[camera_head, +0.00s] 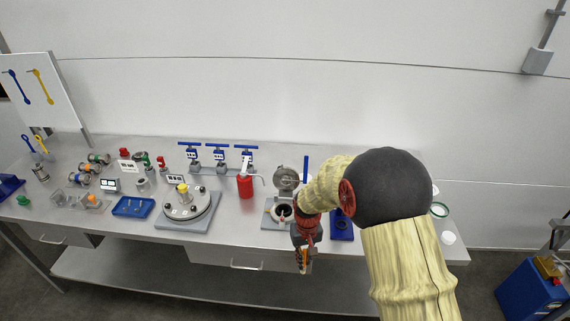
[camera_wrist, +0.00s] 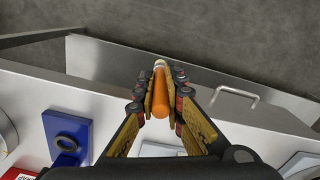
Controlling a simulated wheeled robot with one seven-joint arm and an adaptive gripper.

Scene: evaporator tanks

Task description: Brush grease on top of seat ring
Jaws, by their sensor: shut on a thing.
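My gripper (camera_head: 302,262) is shut on an orange-handled brush-like tool (camera_wrist: 161,95), at the bench's front edge. In the wrist view its pale end (camera_wrist: 159,65) points away from the camera, over the drawer front and floor. A blue block (camera_head: 342,226) stands on the bench to the right of my gripper, partly behind my arm. The wrist view shows this block (camera_wrist: 67,138) with a dark round ring on it; I cannot tell whether this is the seat ring. A grey fixture with a raised round lid (camera_head: 286,178) stands behind my gripper, partly hidden by my wrist.
A round plate on a grey base (camera_head: 187,204) stands left of the fixture. A red bottle (camera_head: 245,186) is behind. A blue tray (camera_head: 133,207) and several small parts lie farther left. A drawer handle (camera_wrist: 237,93) juts out below the bench edge.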

